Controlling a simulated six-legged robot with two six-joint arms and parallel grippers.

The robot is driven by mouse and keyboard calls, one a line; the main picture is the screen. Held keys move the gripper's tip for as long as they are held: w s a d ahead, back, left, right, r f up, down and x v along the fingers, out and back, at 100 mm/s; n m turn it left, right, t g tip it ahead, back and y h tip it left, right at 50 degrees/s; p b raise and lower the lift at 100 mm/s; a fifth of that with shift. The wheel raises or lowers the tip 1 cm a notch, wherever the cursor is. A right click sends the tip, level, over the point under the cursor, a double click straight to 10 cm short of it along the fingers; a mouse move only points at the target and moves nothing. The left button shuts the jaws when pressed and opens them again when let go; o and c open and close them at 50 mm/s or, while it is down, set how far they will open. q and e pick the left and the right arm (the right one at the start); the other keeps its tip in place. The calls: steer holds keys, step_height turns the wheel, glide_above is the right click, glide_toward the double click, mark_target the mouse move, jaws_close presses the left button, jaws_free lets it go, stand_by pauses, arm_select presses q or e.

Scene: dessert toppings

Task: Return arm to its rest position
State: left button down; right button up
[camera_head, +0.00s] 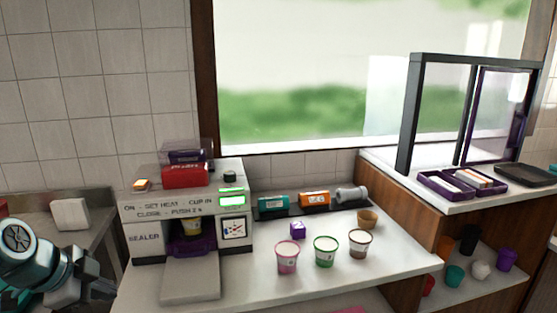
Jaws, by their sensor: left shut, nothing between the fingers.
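My left arm comes in at the lower left corner of the head view, and its gripper (98,290) is at the left edge of the white counter, in front of the sealer. The gripper is shut and holds nothing. It is apart from the cups. My right gripper is not in view.
The white sealer (148,221) stands on the counter (245,290), with a cup inside and a red box (186,174) on top. Pink (287,258), green (325,251) and brown (360,243) cups stand right of it. A glass-sided frame (408,115) stands right.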

arm_select(q)
steer(key=s+d+f+n+g, duration=0.1)
steer(key=d+f+n, duration=0.25)
steer(key=f, duration=0.65)
steer(key=s+d+f+n+g+p, duration=0.1)
steer(key=s+d+f+n, duration=0.1)
steer(key=d+f, duration=0.5)
steer(key=s+d+f+n+g, duration=0.1)
steer(key=d+f+n, duration=0.15)
steer(key=f, duration=0.95)
steer(key=s+d+f+n+g, duration=0.1)
steer(key=s+d+f+n, duration=0.1)
steer(key=s, duration=0.4)
steer(key=s+d+f+n+g+p, duration=0.1)
steer(key=s+d+f+n, duration=0.2)
steer(key=s+f, duration=0.2)
steer(key=s+d+f+n+h, duration=0.1)
steer(key=s+d+f+n, duration=0.2)
steer(key=s, duration=0.4)
steer(key=shift+d+f+g, duration=0.35)
steer(key=shift+f+g, duration=0.05)
